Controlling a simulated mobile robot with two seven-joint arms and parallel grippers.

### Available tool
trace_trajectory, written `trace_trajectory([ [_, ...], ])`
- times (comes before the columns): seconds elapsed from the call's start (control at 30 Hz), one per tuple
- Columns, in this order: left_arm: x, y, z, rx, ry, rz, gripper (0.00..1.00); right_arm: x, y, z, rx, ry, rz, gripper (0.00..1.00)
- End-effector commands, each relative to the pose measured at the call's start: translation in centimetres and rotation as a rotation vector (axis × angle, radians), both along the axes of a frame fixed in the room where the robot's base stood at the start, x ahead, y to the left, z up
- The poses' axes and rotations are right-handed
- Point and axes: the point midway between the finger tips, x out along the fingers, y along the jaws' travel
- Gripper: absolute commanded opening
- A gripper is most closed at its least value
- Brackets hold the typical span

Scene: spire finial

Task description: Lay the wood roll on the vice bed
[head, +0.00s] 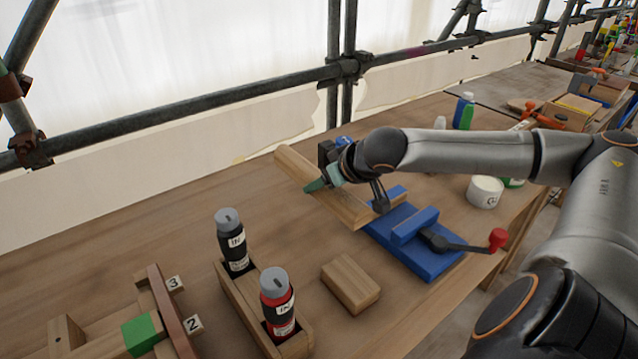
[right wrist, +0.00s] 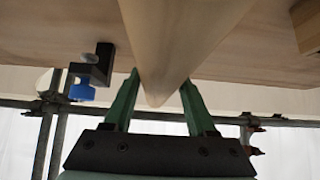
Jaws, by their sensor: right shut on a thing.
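The wood roll (head: 342,207) is a long pale wooden piece. It lies slantwise in the head view, its near end by the left edge of the blue vice (head: 428,258). My right gripper (head: 325,180) is shut on the roll around its middle. In the right wrist view the green fingers (right wrist: 158,100) stand on either side of the roll (right wrist: 175,45). I cannot tell whether the roll touches the bench or the vice. The vice has a blue jaw block and a dark handle with a red knob. My left gripper is not in view.
A wooden block (head: 351,284) lies in front of the vice. A wooden rack (head: 236,300) holds two dark-and-red bottles. A white tub (head: 485,192) stands behind the vice. Scaffold pipes (head: 200,105) run along the back. Bench left of the roll is clear.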

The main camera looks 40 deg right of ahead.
Motion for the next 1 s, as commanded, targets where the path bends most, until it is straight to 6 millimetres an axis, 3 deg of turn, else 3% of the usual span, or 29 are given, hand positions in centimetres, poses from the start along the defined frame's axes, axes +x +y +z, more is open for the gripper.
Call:
trace_trajectory([
  [0.5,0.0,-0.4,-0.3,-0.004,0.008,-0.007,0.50,-5.2,3.4,2.9,0.000,-0.004,0.001,0.00],
  [1.0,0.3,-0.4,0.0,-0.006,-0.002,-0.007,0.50,-5.8,3.8,3.1,0.001,-0.002,0.000,0.00],
])
